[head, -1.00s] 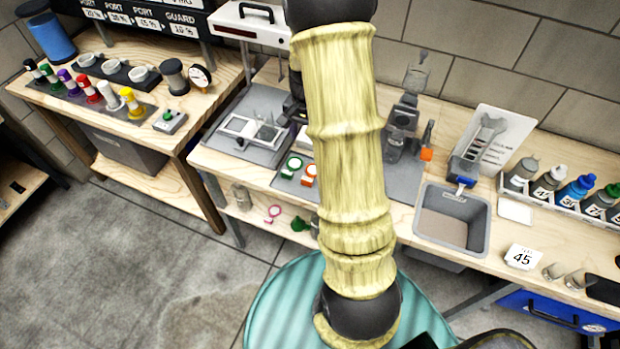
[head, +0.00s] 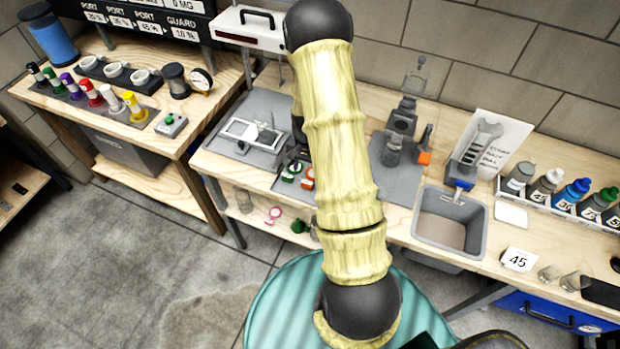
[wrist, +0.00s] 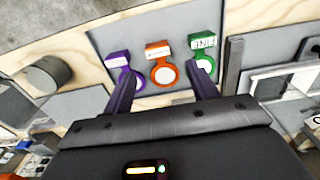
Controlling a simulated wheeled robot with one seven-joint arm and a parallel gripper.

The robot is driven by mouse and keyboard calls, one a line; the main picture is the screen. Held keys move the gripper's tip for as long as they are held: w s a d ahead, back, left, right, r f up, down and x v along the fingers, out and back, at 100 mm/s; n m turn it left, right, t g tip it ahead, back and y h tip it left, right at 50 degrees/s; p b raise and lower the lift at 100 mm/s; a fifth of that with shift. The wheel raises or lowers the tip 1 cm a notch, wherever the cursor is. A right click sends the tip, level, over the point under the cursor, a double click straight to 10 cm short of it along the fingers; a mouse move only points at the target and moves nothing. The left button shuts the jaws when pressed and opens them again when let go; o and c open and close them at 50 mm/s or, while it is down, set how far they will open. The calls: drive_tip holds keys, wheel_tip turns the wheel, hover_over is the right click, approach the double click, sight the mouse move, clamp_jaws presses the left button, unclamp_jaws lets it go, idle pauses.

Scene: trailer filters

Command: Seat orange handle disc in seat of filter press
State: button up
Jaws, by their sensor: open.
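The orange handle disc (wrist: 159,62) lies on a grey mat between a purple disc (wrist: 123,69) and a green disc (wrist: 204,48). In the head view, the orange disc (head: 308,178) is partly hidden by my arm, with the green one (head: 291,172) left of it. My gripper (wrist: 163,76) is open and empty in the wrist view. Its fingers point at the discs, with the orange ring between them in the picture; the height gap is unclear. A grey device with an orange-tipped lever (head: 398,138), seemingly the filter press, stands right of my arm. Its seat is unclear.
A grey bin (head: 450,222) is set into the bench right of the device. A tool holder (head: 470,160) stands behind the bin, with a bottle rack (head: 565,205) farther right. A grey platform with a framed tray (head: 250,135) lies left of the discs.

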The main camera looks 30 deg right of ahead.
sight(308, 181)
drive_tip(key=shift+f, duration=0.2)
drive_tip(key=shift+s+f+p, duration=0.15)
drive_tip(key=shift+f+p, duration=0.85)
drive_tip(key=shift+f, duration=1.55)
drive_tip(key=shift+c, duration=0.5)
drive_tip(key=c, duration=1)
